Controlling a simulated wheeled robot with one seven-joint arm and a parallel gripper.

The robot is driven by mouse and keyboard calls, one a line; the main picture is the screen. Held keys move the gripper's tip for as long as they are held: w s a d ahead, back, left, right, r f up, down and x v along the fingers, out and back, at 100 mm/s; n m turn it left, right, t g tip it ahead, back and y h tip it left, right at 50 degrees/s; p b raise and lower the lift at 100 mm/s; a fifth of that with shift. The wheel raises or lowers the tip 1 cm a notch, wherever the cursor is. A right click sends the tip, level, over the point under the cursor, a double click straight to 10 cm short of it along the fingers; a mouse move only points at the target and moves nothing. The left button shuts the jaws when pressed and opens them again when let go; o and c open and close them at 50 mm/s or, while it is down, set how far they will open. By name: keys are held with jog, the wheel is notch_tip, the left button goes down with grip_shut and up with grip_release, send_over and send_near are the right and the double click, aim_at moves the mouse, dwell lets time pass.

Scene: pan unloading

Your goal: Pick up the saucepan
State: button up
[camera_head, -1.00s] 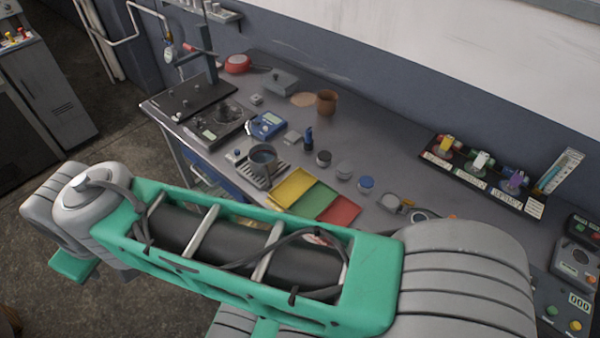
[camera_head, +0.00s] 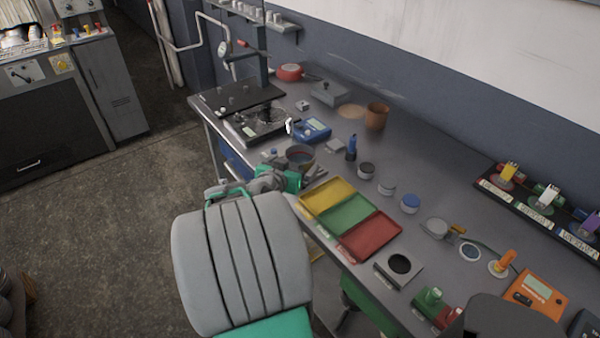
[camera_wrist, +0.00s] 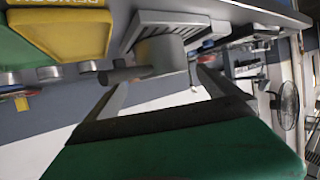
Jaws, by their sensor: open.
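The saucepan (camera_head: 300,155) is a small round grey pot at the near edge of the bench in the head view. In the wrist view the saucepan (camera_wrist: 162,54) appears upside down against a slatted grey rack (camera_wrist: 140,30), with its short dark handle pointing left. My gripper (camera_wrist: 163,80) is open, with one finger on each side of the saucepan in that picture and nothing visibly held. In the head view my wrist and green gripper body are just in front of the saucepan and hide part of its surroundings; the fingertips are hard to make out there.
Yellow (camera_head: 326,197), green (camera_head: 346,211) and red (camera_head: 370,236) trays lie right of the saucepan. A blue meter (camera_head: 311,130) and a dark hotplate-like unit (camera_head: 258,122) stand behind it. Several small jars and a brown pot (camera_head: 376,116) are further right and back.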

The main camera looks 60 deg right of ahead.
jog(key=x, duration=0.2)
jog(key=p+x, duration=0.1)
jog(key=x, duration=0.2)
jog(key=shift+w+d, duration=0.3)
jog(key=shift+d, duration=0.1)
jog(key=shift+a, duration=0.1)
jog(key=c, duration=1.7)
jog(key=shift+w+r, duration=0.1)
jog(key=shift+r, duration=0.1)
jog(key=shift+c, duration=1)
